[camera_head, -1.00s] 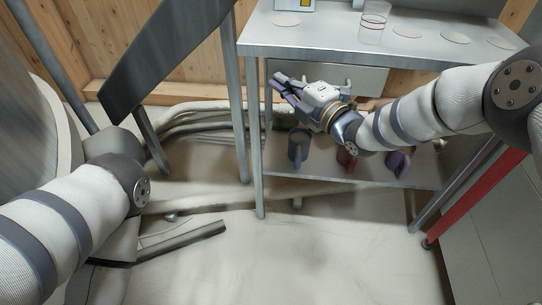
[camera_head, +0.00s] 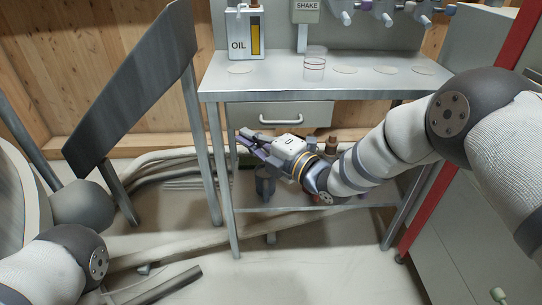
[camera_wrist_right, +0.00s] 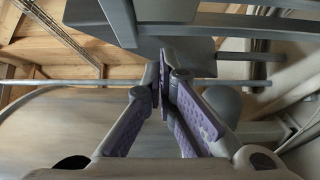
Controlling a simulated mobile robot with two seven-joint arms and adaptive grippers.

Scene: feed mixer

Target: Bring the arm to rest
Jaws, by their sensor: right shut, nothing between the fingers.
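My right arm (camera_head: 385,150) reaches in from the right. Its gripper (camera_head: 243,141) is in front of the steel table, below the tabletop's front edge, and points left. The gripper is shut and empty. In the right wrist view its purple-padded fingers (camera_wrist_right: 163,88) meet at the tips with nothing between them. My left arm (camera_head: 62,262) shows at the lower left. Its gripper is outside the picture.
The steel table (camera_head: 300,88) carries a clear cup (camera_head: 314,65) and an oil dispenser (camera_head: 244,36). Under it are a drawer (camera_head: 290,117) and a lower shelf with a dark mug (camera_head: 264,184). A red post (camera_head: 428,212) stands at the right. Pipes (camera_head: 165,172) run along the floor.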

